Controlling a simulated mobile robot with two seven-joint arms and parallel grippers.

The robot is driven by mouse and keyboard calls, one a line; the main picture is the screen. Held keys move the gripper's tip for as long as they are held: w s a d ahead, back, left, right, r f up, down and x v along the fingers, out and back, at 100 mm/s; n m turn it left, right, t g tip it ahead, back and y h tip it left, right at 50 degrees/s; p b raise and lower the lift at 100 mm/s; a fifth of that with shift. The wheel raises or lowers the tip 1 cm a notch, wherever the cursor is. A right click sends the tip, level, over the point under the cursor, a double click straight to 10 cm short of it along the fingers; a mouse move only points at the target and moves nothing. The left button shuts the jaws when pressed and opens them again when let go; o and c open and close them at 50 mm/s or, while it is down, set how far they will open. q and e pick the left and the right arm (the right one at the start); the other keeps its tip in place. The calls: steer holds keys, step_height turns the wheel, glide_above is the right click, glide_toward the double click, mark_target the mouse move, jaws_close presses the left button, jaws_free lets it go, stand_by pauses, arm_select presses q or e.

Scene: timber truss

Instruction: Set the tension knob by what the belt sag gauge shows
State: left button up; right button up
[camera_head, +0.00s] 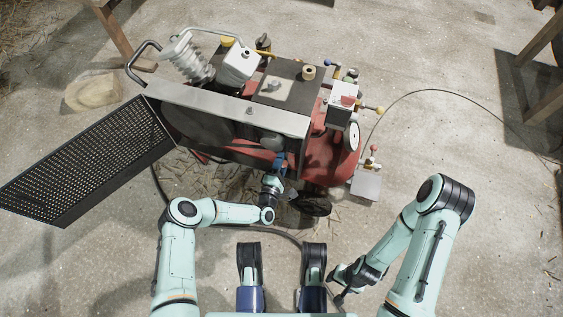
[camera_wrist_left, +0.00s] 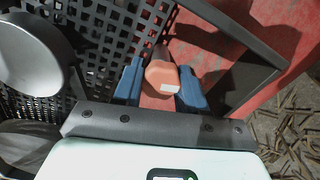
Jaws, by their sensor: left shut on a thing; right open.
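A red machine (camera_head: 340,157) with a grey top cover stands ahead of me. My left gripper (camera_head: 279,161) reaches into its near side. In the left wrist view its two blue fingers (camera_wrist_left: 160,88) are shut on an orange knob (camera_wrist_left: 161,74) with a small pale mark on its face. I take this for the tension knob. A round white dial (camera_head: 354,136) sits on the machine's right end, too small to read; I cannot tell whether it is the belt sag gauge. The belt is not clearly visible. My right gripper (camera_head: 341,293) is open, low and away from the machine.
A black perforated guard (camera_head: 85,165) swings out at the machine's left. A small pale box (camera_head: 366,184) stands at its right end. A grey pulley-like disc (camera_wrist_left: 28,55) is left of the knob. A thin cable (camera_head: 440,91) lies on the right floor, otherwise mostly clear.

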arm_select(q)
steer(key=n, duration=0.5)
steer(key=shift+w+a+n, duration=0.1)
steer(key=shift+a+n, duration=0.05)
steer(key=shift+n, duration=0.25)
steer(key=n, duration=0.4)
steer(key=shift+f, duration=0.1)
steer(key=n, duration=0.5)
steer(key=shift+d+n, duration=0.2)
steer(key=shift+n, duration=1.7)
steer(key=shift+f, duration=0.1)
steer(key=shift+d, duration=0.1)
steer(key=o, duration=1)
steer(key=shift+s, duration=0.2)
